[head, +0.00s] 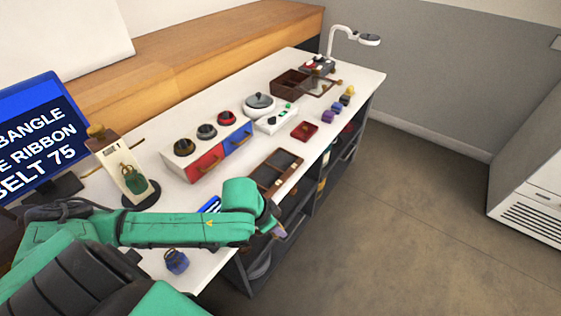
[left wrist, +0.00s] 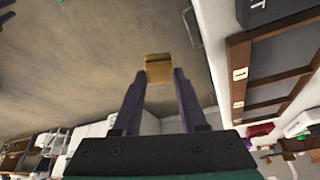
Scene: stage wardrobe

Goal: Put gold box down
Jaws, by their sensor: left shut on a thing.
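The gold box (left wrist: 158,67) is between the fingertips of my left gripper (left wrist: 159,76) in the left wrist view, with the floor behind it. My left gripper (head: 277,230) is shut on it. In the head view this gripper is at the front edge of the white table, partly hidden by its own wrist, and I cannot make out the gold box there. A brown wooden tray (left wrist: 238,78) with dark compartments and small labels is to the right in the wrist view, apart from the box. My right gripper is not in view.
On the white table (head: 220,133) stand a drawer unit (head: 181,168) with red and blue fronts, a white scale (head: 260,104), a small red tray (head: 304,131) and several small coloured boxes along the edge. A blue pouch (head: 176,261) lies near my arm. Open floor (head: 400,220) is to the right.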

